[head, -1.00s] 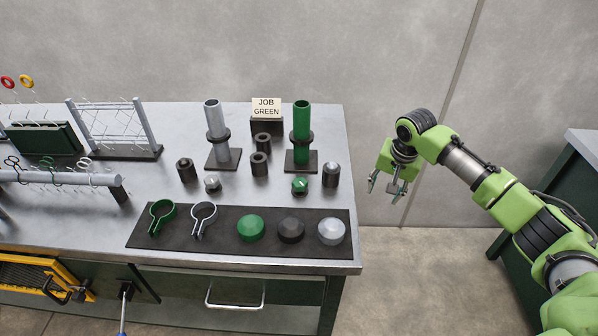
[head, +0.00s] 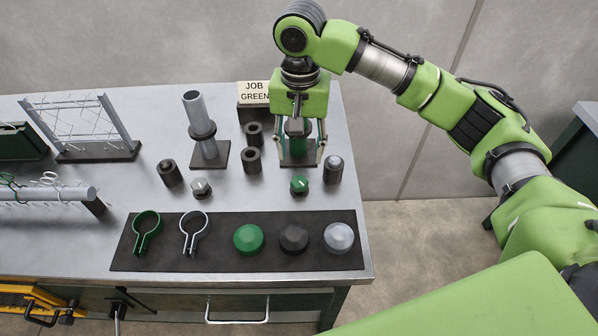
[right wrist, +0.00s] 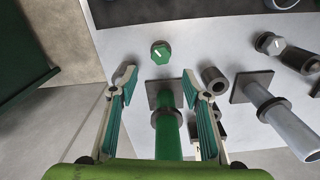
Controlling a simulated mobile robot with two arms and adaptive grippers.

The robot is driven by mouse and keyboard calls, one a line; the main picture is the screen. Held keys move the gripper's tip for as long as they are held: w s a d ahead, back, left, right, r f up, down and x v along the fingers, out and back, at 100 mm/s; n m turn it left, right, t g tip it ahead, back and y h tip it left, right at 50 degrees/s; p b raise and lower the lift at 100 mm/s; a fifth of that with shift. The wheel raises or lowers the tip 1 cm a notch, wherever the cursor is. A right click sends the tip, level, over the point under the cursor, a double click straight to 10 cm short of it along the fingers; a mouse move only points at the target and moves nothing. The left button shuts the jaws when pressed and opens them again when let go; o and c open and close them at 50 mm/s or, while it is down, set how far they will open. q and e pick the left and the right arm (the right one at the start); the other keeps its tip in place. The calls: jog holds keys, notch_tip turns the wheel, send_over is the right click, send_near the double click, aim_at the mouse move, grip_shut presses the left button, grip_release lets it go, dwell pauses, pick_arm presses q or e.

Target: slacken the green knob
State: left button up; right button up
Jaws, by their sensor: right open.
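The green knob (head: 299,185) is a small knob with a white pointer mark, on the metal bench in front of the green post (head: 299,148). It also shows in the right wrist view (right wrist: 160,52), beyond my fingertips. My right gripper (head: 305,160) is open and points down over the green post, behind the knob in the head view. In the wrist view the post shows between the two spread fingers (right wrist: 159,85), and I cannot tell whether they touch it. The gripper is apart from the knob. My left gripper is not in view.
A grey knob (head: 201,187) stands by the grey post (head: 198,115). Dark cylinders (head: 252,160) stand between the posts. A dark mat (head: 210,265) in front holds two clamps and several round caps. A JOB GREEN sign (head: 254,93) stands behind.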

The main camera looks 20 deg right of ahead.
send_over(300, 180)
notch_tip(300, 180, down, 4)
jog(key=shift+f, duration=0.1)
notch_tip(300, 180, down, 4)
jog(key=shift+p, duration=0.3)
jog(key=shift+f, duration=0.75)
jog(key=c, duration=0.9)
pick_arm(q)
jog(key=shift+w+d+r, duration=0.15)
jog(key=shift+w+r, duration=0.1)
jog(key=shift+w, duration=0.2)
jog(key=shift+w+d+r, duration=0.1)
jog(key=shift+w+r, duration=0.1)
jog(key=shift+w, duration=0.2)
pick_arm(e)
jog(key=shift+c, duration=1.1)
